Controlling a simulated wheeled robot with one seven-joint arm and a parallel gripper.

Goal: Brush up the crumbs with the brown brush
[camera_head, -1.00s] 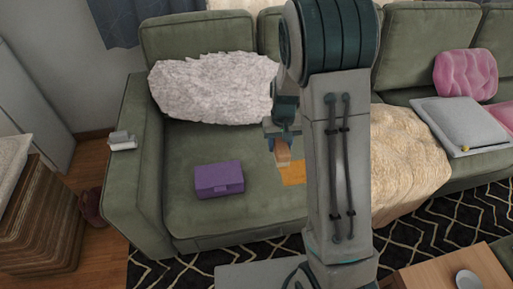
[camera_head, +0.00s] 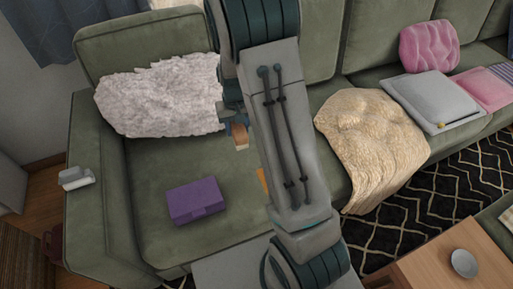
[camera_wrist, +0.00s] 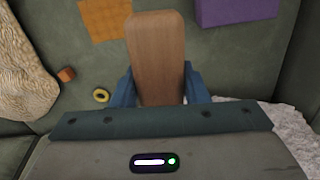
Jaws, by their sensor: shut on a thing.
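My gripper (camera_wrist: 158,92) is shut on the brown brush (camera_wrist: 155,50), with a blue finger on each side of its flat wooden body. In the head view the brush (camera_head: 240,136) hangs from my gripper (camera_head: 234,120) above the green sofa seat, near the white fluffy pillow. A small orange-brown cube (camera_wrist: 66,74) and a small yellow ring (camera_wrist: 101,95) lie on the seat, left of the brush in the wrist view. I cannot tell whether these are the crumbs. The brush's bristles are not clearly visible.
An orange flat piece (camera_wrist: 105,18) lies on the seat, partly behind my arm in the head view. A purple box (camera_head: 196,200) sits left of it. The white fluffy pillow (camera_head: 160,95) leans at the back; a cream throw (camera_head: 370,140) lies right. Bare seat surrounds the box.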

